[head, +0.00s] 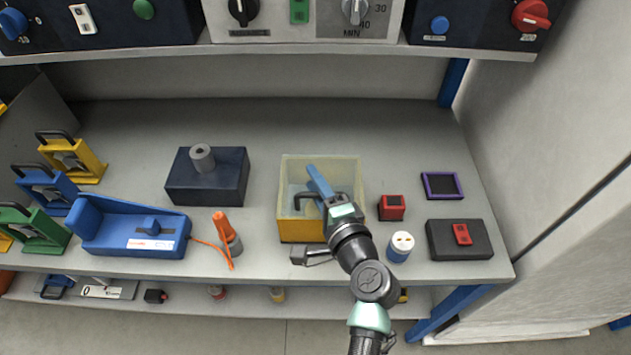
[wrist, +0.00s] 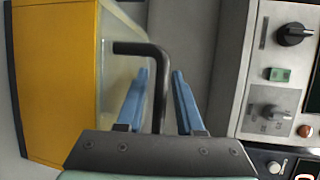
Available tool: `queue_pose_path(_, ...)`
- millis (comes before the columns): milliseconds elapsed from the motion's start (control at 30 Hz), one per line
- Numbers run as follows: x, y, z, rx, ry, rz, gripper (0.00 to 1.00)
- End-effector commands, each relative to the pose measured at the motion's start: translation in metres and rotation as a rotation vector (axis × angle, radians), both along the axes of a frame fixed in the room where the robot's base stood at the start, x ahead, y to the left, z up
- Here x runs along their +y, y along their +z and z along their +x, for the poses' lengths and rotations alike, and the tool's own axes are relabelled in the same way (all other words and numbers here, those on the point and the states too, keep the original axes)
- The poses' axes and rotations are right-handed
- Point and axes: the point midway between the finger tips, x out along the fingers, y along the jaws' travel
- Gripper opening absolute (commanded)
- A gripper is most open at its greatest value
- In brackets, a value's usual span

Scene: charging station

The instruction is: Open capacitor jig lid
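The capacitor jig is a yellow box (head: 300,231) with a pale translucent upper part (head: 350,175), in the middle of the bench. Its yellow side (wrist: 55,75) fills the left of the wrist view. A dark bent handle (head: 305,194) shows at the box, beside my gripper. In the wrist view, the black handle (wrist: 135,48) bends down between my blue fingers, and its lower end is hidden behind my palm. My gripper (head: 313,170) is over the box. In the wrist view, my gripper (wrist: 162,75) has its fingers apart. I cannot tell whether they touch the handle.
A red block (head: 391,208), a blue-and-white cylinder (head: 400,246) and a black box with a red switch (head: 445,240) stand to the right. A navy block (head: 220,182) and a blue device (head: 130,236) are left. The control panel shelf (head: 300,48) overhangs behind.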

Motion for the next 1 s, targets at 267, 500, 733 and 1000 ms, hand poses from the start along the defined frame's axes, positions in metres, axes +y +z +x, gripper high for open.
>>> queue_pose_path(267,-0.0002,0.0,-0.0003,0.0,0.0,0.0,0.0)
queue_pose_path(500,-0.0004,-0.0001,-0.0004,0.0,0.0,0.0,0.0)
queue_pose_path(733,-0.0004,-0.0001,-0.0004,0.0,0.0,0.0,0.0)
queue_pose_path(1000,-0.0005,-0.0002,-0.0004,0.001,0.0,0.0,0.0)
